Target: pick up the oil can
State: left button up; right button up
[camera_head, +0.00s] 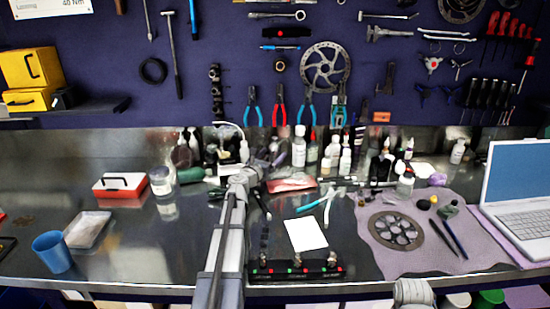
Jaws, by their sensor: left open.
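Several small bottles and cans stand along the back of the metal bench; I cannot tell for sure which one is the oil can. Among them are a white bottle (299,147), another pale bottle (345,158) and a clear bottle (405,183) near the grey mat. My left arm reaches up from the bottom middle, and my left gripper (268,162) is open among the left part of this group. It hides some things behind it, and I see nothing held in it. My right gripper is out of view; only part of my right arm shows at the bottom edge.
A blue cup (52,252), a clear tray (87,230) and a red-and-white box (119,186) are on the left. A black tool strip (295,270) and white card (306,234) lie in front. A chainring (396,231) and laptop (520,190) are right. Bare bench shows left of my arm.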

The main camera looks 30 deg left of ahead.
pick_arm(q)
jog(key=w, duration=0.2)
jog(key=shift+w+a, duration=0.1)
jog(key=shift+w, duration=0.2)
jog(key=shift+c, duration=0.2)
grip_shut()
dwell(0.4)
